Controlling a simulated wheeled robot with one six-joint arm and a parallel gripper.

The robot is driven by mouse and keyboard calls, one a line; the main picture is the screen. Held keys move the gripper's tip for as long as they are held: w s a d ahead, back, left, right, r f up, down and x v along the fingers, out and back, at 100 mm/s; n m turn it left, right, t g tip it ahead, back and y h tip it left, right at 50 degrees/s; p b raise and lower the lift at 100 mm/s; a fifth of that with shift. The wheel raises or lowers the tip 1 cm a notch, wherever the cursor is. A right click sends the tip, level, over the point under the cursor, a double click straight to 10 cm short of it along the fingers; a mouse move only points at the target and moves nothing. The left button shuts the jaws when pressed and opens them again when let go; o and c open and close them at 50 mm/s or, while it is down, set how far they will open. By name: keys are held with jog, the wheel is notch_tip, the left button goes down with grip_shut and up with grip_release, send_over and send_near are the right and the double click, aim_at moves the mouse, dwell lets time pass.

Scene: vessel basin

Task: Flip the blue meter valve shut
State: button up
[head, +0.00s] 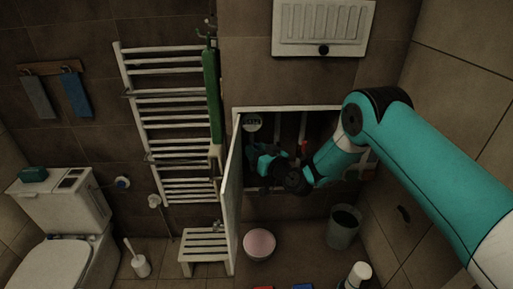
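A small round meter (252,122) with a pale face shows in the upper left of an open wall cabinet (285,107). My arm reaches in from the right, and my gripper (267,166) is inside the cabinet opening, below the meter and behind the open door. The gripper is small and dark here, and I cannot tell whether its fingers are open or shut. I cannot make out the blue meter valve; my gripper and wrist cover the area below the meter. Whether the gripper touches the valve cannot be told.
The white cabinet door (231,200) stands open, close left of my gripper. Pipes (303,132) run inside the cabinet. Below are a white stool (205,243), a pink bowl (259,244) and a grey bin (343,227). A towel radiator (170,88) hangs at left.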

grip_shut()
jog(key=shift+f, duration=0.1)
jog(key=shift+b, duration=0.4)
jog(key=m+t+b, duration=0.1)
jog(key=m+b, duration=0.1)
jog(key=b, duration=0.5)
jog(key=d+f+m+t+b, duration=0.1)
jog(key=m+t+b, duration=0.1)
jog(key=b, duration=0.5)
jog(key=d+m+t+b, duration=0.1)
jog(key=m+b, duration=0.2)
jog(key=b, duration=0.4)
jog(key=shift+f+m, duration=0.4)
jog(key=shift+r+t+b, duration=0.1)
jog(key=shift+t+b, duration=0.25)
jog(key=shift+t, duration=0.05)
